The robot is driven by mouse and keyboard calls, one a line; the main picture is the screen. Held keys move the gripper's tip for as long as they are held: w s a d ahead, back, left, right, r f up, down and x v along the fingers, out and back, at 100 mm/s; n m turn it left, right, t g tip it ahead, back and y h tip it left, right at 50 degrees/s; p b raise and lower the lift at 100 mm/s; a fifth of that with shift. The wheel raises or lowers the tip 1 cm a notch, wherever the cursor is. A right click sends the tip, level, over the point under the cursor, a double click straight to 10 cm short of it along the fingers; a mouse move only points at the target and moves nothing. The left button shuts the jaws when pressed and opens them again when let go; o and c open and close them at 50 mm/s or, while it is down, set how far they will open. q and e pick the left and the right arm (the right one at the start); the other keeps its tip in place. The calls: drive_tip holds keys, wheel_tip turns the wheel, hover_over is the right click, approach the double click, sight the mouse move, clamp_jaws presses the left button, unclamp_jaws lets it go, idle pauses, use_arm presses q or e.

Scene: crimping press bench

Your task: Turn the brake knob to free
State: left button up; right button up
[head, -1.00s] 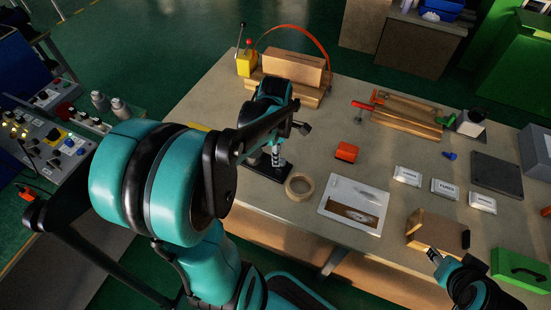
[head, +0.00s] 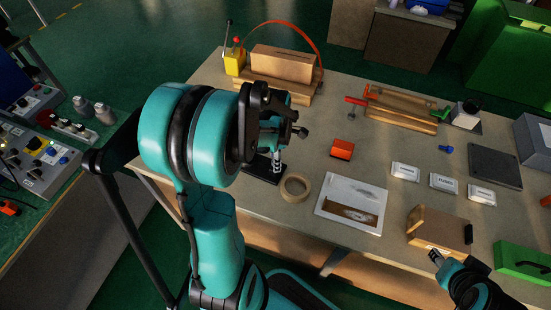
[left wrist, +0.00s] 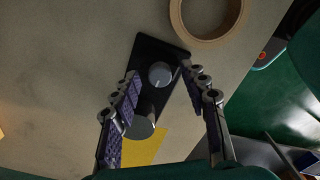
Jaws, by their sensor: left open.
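A black base plate (left wrist: 148,55) lies on the bench and also shows in the head view (head: 262,177). In the left wrist view a small round grey knob (left wrist: 160,74) with a pale mark stands on it. A larger dark grey cylinder (left wrist: 144,126) is beside it, nearer the wrist. I cannot read any brake or free label. My left gripper (left wrist: 159,70) is open, its fingers to either side of the small knob in this view; contact is not visible. In the head view my left arm hides most of the plate. My right gripper (head: 436,256) is at lower right, beside a wooden block.
A tape roll (head: 295,188) lies close to the plate, with a white tray (head: 352,190) to its right. A red block (head: 342,149), several white labelled boxes (head: 405,171) and the wooden block (head: 432,228) stand farther right. A yellow patch (left wrist: 150,146) borders the plate.

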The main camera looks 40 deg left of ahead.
use_arm(q)
clamp_jaws()
